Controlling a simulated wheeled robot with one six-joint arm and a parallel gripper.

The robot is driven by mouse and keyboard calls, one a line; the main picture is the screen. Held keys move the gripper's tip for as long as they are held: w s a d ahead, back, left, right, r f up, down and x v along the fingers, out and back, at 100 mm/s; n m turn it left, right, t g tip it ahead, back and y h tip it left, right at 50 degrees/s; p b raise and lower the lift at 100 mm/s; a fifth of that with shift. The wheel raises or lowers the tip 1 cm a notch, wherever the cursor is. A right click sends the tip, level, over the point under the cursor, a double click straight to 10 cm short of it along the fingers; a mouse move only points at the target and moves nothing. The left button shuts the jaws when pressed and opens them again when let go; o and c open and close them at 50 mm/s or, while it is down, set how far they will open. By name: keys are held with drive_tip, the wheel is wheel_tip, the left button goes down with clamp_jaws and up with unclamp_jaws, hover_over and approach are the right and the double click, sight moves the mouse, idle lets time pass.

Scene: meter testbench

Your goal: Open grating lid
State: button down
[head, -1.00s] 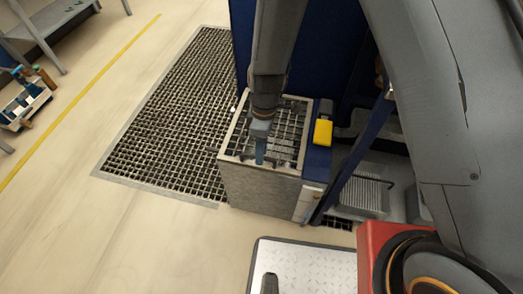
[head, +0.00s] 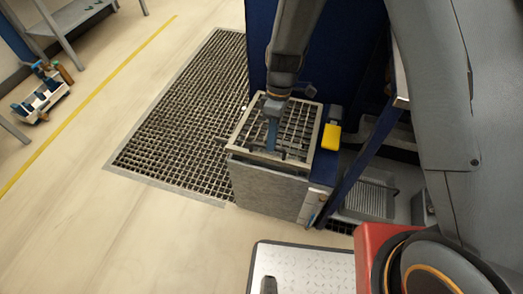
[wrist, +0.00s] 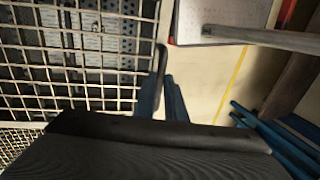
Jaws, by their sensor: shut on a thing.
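The grating lid (head: 241,145), a light metal frame with crossed bars, sits over a grey box (head: 265,186) in the head view. Its front edge is raised a little, with a narrow gap above the box's rim. My gripper (head: 272,138) points down at the lid's front part, its blue fingers shut on the lid. In the wrist view, the lid's bars (wrist: 88,46) fill the left side, and my blue fingers (wrist: 160,100) are at its frame edge. The exact contact is partly hidden.
A yellow block (head: 331,137) is fixed right of the lid, beside a blue cabinet wall (head: 258,60). A dark floor grating (head: 185,110) lies to the left. Open floor (head: 120,215) is in front. A blue trolley-like object (head: 42,96) stands far left.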

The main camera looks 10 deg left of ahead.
drive_tip(key=w+p+v, duration=0.1)
drive_tip(key=p+v, duration=0.1)
drive_tip(key=v, duration=0.6)
drive_tip(key=shift+w+d, duration=0.25)
drive_tip(key=shift+w, duration=0.2)
drive_tip(key=c, duration=1.8)
unclamp_jaws()
drive_tip(key=shift+w+d+f, duration=0.1)
drive_tip(key=shift+f, duration=0.05)
